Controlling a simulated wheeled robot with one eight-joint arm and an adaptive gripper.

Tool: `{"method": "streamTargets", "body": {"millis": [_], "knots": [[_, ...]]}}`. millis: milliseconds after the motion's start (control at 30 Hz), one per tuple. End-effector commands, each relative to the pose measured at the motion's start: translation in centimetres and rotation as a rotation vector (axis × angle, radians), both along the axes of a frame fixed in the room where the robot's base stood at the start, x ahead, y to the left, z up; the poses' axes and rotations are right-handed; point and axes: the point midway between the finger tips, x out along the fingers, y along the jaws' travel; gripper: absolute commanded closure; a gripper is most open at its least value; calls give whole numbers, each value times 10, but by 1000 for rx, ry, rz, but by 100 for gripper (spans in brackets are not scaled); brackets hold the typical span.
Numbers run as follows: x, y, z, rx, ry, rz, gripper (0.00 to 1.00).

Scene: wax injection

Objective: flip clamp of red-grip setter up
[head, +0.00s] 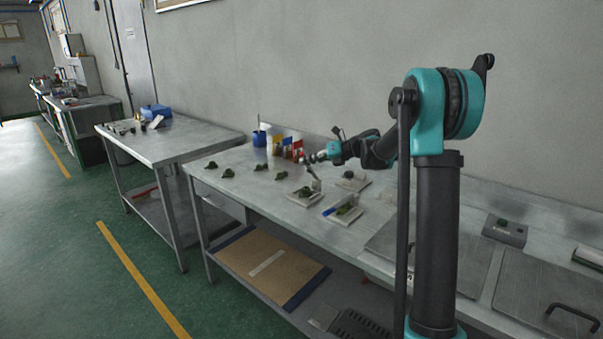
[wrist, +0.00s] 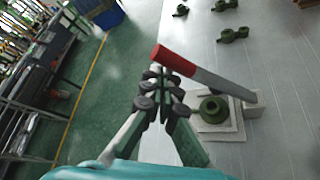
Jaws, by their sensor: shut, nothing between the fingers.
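The red-grip setter (wrist: 222,118) is a pale base plate with a dark green part on it. Its grey clamp lever (wrist: 222,85) ends in a red grip (wrist: 173,61). In the head view this setter (head: 304,196) sits on the metal table, and its lever (head: 314,179) rises at a steep tilt from the base toward my gripper. My gripper (wrist: 165,88) is shut and empty, with its fingertips close beside the red grip. I cannot tell whether they touch. In the head view my gripper (head: 314,158) is above the setter.
A blue-grip setter (head: 341,212) stands nearer on the same table, and another setter (head: 353,181) is to the right. Several green parts (head: 228,173) lie to the left. Bottles (head: 275,144) and a blue cup (head: 259,139) stand at the back, behind my gripper.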

Motion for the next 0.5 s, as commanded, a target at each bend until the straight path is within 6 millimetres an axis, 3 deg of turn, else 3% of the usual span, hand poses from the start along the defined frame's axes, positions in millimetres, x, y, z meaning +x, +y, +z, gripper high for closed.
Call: {"method": "streamTargets", "body": {"millis": [500], "knots": [[56, -43, 32, -1, -1, -2, 100]]}}
